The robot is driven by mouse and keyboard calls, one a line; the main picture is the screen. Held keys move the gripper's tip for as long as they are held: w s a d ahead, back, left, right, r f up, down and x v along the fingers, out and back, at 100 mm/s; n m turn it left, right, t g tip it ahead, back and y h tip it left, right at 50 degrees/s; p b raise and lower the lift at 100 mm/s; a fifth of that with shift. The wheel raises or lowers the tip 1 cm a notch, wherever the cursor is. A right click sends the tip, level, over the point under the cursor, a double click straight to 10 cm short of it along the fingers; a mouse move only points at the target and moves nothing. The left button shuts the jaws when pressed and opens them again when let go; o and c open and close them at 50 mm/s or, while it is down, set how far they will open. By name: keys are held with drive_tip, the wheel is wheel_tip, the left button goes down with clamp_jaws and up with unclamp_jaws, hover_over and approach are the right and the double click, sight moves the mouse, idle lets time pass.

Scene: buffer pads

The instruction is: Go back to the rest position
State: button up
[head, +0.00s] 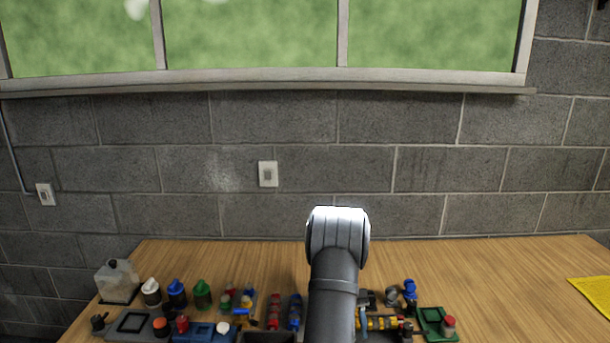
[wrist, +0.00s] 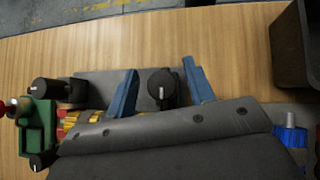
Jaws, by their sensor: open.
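My gripper (wrist: 160,66) shows in the wrist view with its two blue fingers spread apart and nothing held between them. A black knob (wrist: 161,85) on a grey base (wrist: 92,77) shows in the gap between the fingers. I cannot tell how far below them it lies. In the head view my arm rises in front of the middle of the wooden table (head: 480,268) and hides part of the row of objects. The gripper itself is mostly hidden there.
A green pad (wrist: 37,127) and yellow-red parts (wrist: 85,124) lie left of the fingers; a dark bin (wrist: 298,50) stands right. The table's back is clear.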

drive_tip(key=n+h, duration=0.1)
drive_tip(key=n, duration=0.1)
drive_tip(key=n+t+h, duration=0.1)
drive_tip(key=n+h, duration=0.1)
drive_tip(key=shift+w+a+r, duration=0.15)
drive_tip(key=shift+a, duration=0.05)
drive_tip(key=n+t+h, duration=0.1)
drive_tip(key=n, duration=0.1)
drive_tip(key=n+t+h, duration=0.2)
drive_tip(key=n, duration=0.1)
drive_tip(key=shift+n, duration=0.3)
drive_tip(key=n+t+h, duration=0.1)
drive_tip(key=n+t, duration=0.1)
drive_tip(key=n, duration=0.1)
drive_tip(key=shift+n, duration=0.3)
drive_tip(key=n+t, duration=0.3)
drive_tip(key=n, duration=0.1)
drive_tip(key=shift+t, duration=0.4)
drive_tip(key=shift+a+r+n+t, duration=0.2)
drive_tip(key=shift+n+t, duration=0.1)
drive_tip(key=shift+n, duration=0.1)
drive_tip(key=w+v, duration=0.1)
drive_tip(key=v, duration=0.6)
drive_tip(key=shift+s+a, duration=0.2)
drive_tip(key=shift+s, duration=0.3)
